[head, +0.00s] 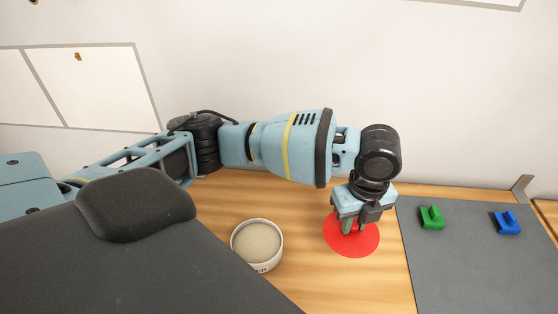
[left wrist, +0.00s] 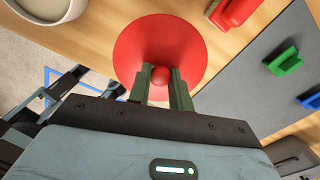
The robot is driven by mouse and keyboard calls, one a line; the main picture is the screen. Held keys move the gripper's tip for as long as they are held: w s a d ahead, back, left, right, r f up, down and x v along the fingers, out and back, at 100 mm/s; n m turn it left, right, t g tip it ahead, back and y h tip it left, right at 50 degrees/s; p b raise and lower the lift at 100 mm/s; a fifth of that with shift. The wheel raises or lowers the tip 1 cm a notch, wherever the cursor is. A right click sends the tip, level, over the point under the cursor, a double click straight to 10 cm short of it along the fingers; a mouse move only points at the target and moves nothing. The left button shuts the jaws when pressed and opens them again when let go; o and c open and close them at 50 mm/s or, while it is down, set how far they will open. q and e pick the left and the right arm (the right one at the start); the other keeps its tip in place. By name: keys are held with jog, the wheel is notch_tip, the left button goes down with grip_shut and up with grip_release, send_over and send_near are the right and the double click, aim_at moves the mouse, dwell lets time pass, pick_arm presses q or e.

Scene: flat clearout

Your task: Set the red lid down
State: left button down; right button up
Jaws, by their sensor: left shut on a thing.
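The red lid (head: 368,241) is a flat round disc with a small round knob. It is under my left gripper (head: 353,224) and over the wooden table, to the right of the pot. In the left wrist view the two fingers of the left gripper (left wrist: 160,82) are shut on the knob of the lid (left wrist: 138,45). The lid looks about level; I cannot tell whether it touches the table. The round white pot (head: 256,245) stands open at the top, pale inside, and shows in the left wrist view (left wrist: 50,8). My right gripper is not in view.
A grey mat (head: 455,265) lies right of the lid, with a green block (head: 432,217) and a blue block (head: 507,222) on it. A red block (left wrist: 234,12) shows near the mat in the left wrist view. Bare wood separates pot and lid. A wall stands behind.

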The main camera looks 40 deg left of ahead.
pick_arm(q)
jog(key=shift+f, duration=0.1)
dwell(0.3)
jog(key=shift+f+b, duration=0.4)
jog(key=shift+f, duration=4.5)
jog(key=shift+f, duration=0.15)
jog(key=c, duration=1.3)
grip_release()
notch_tip(320, 180, up, 12)
jog(key=shift+r+p, duration=0.15)
jog(key=shift+p, duration=0.45)
